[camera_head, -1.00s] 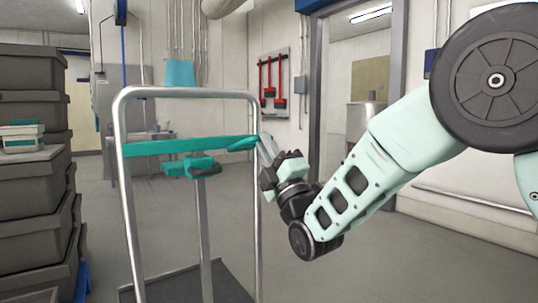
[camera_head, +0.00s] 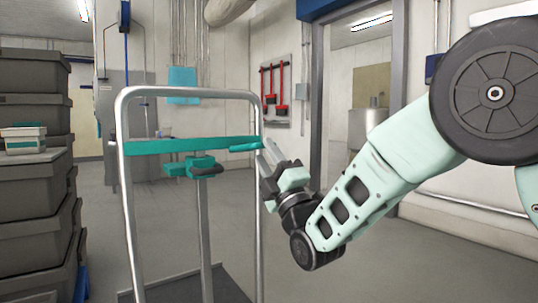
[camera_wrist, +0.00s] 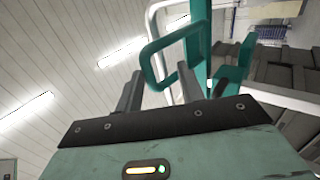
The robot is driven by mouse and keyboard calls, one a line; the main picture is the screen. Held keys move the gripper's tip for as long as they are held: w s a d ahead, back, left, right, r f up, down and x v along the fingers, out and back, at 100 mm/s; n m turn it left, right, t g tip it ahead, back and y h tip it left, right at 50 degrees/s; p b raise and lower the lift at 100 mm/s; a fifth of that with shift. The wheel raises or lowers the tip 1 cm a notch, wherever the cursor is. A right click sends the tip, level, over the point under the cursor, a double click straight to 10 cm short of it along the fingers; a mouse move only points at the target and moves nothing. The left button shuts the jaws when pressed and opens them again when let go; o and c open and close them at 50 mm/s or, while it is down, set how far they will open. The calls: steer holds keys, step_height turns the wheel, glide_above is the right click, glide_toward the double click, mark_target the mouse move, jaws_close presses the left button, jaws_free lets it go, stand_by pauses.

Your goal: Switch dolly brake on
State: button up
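The dolly's tall silver push handle (camera_head: 120,180) stands upright left of my arm, with a teal crossbar (camera_head: 175,146). A teal loop lever (camera_head: 245,146) sits at the crossbar's right end; it fills the upper middle of the wrist view (camera_wrist: 153,72). A teal block with a dark grip (camera_head: 190,167) hangs below the crossbar's middle. My gripper (camera_head: 266,153) is just right of the loop lever, beside the right upright. In the wrist view its two fingers (camera_wrist: 160,88) stand apart, with the lower part of the loop between them. Contact with the loop cannot be told.
Grey stacked crates (camera_head: 35,150) stand at the left, a small white and teal box (camera_head: 23,138) on them. Red tools (camera_head: 276,92) hang on the back wall. A doorway (camera_head: 355,110) opens behind my arm. The floor right of the dolly is clear.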

steer(key=b+v, duration=0.4)
steer(key=v, duration=1.3)
steer(key=shift+s, duration=0.2)
